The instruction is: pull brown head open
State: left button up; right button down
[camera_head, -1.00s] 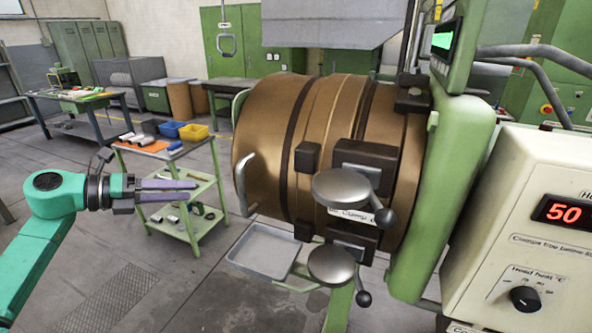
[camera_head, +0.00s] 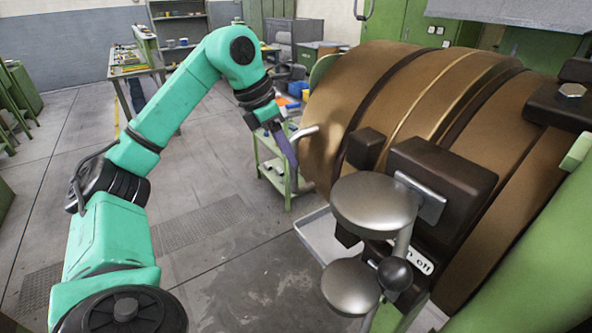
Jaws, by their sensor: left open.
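The brown head (camera_head: 335,95) is a large bronze drum with dark bands, filling the right half of the head view. A pale bent handle (camera_head: 303,132) sticks out from its left end face. My left gripper (camera_head: 289,160) points downward at this handle, with its dark purple fingers close beside or around it; I cannot tell which. It is open. The fingers overlap in this view, and the lower part of the handle is hidden behind them. My right gripper is not in view.
Two round metal knobs (camera_head: 373,205) and a ball-ended lever (camera_head: 394,273) stand out at the clamp on the drum's front. A grey tray (camera_head: 318,238) lies below. A green cart (camera_head: 272,178) stands behind my gripper.

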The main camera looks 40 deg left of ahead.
aim_at(293, 183)
pick_arm(q)
jog(key=x, duration=0.3)
jog(key=shift+w+d+f, duration=0.15)
jog(key=shift+d, duration=0.15)
jog(key=shift+a+f, duration=0.2)
jog(key=shift+f, duration=0.2)
jog(key=shift+d, duration=0.1)
grip_shut()
dwell(0.7)
